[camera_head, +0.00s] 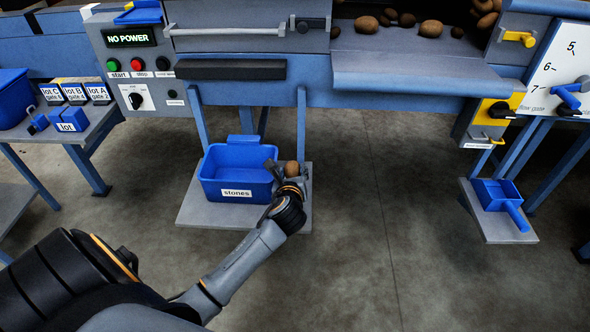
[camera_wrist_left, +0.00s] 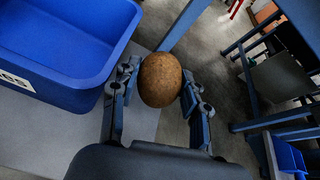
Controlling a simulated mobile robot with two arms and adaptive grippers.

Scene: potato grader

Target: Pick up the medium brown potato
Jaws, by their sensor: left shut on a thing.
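A brown potato (camera_wrist_left: 161,80) sits between the fingers of my left gripper (camera_wrist_left: 158,95), which is shut on it in the left wrist view. In the head view the same potato (camera_head: 291,168) shows at the tip of my left gripper (camera_head: 287,176), just right of the blue stones bin (camera_head: 237,190). The potato looks held in the air beside the bin, not in it. Several other brown potatoes, such as one larger potato (camera_head: 431,28), lie on the grader's belt at the top. My right gripper is not in view.
The stones bin stands on a low grey platform (camera_head: 196,211) and looks empty. The grader's front panel (camera_head: 390,80) overhangs behind it. A blue scoop (camera_head: 497,193) lies on a platform at the right. A table with lot boxes (camera_head: 98,92) stands left. The middle floor is clear.

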